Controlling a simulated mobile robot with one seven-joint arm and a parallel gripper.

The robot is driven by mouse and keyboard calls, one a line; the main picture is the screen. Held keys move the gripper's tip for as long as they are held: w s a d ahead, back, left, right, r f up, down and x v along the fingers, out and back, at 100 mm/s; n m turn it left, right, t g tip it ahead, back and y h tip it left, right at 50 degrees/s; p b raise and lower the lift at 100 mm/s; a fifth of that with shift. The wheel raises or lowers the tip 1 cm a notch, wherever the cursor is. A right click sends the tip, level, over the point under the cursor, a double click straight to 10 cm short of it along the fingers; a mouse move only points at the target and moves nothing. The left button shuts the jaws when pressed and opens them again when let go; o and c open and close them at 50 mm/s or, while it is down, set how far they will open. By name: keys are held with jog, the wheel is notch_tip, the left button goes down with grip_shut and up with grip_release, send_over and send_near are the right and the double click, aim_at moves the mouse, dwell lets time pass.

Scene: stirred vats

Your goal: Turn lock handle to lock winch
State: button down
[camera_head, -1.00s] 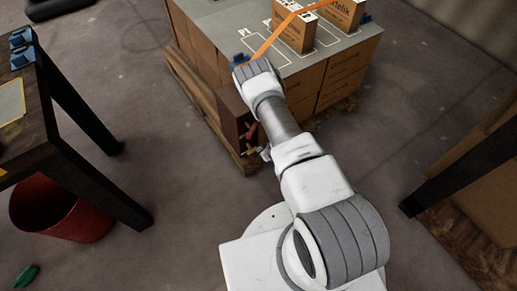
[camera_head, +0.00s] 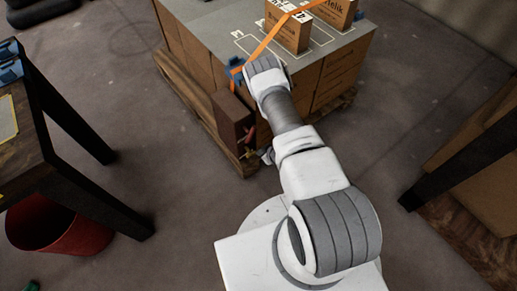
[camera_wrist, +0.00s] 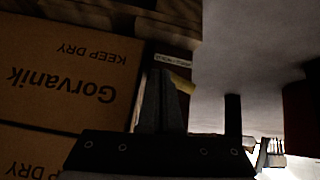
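The winch appears as a dark red-brown box (camera_head: 231,118) on the near corner of the loaded pallet in the head view. A small red handle (camera_head: 250,134) shows on its right side, partly behind my arm. In the wrist view, a yellow piece (camera_wrist: 181,83), possibly the lock handle, lies just beyond my gripper's fingertips (camera_wrist: 164,75), below a white label (camera_wrist: 173,60) on a dark red surface. The fingers look close together; their gap and any contact with the yellow piece are unclear. In the head view my gripper is mostly hidden beside the winch.
Cartons (camera_head: 315,85) fill the pallet under a grey top (camera_head: 215,35). An orange strap (camera_head: 265,42) runs over it from a blue corner piece (camera_head: 236,68). A dark table (camera_head: 45,150) and red bucket (camera_head: 60,228) stand left; another table leg (camera_head: 440,175) stands right.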

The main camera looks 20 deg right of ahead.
jog(key=shift+w+d+f+b, duration=0.1)
jog(key=shift+d+f+b, duration=0.25)
jog(key=shift+f, duration=0.5)
dwell(0.5)
jog(key=shift+a+r, duration=0.1)
jog(key=shift+a, duration=0.05)
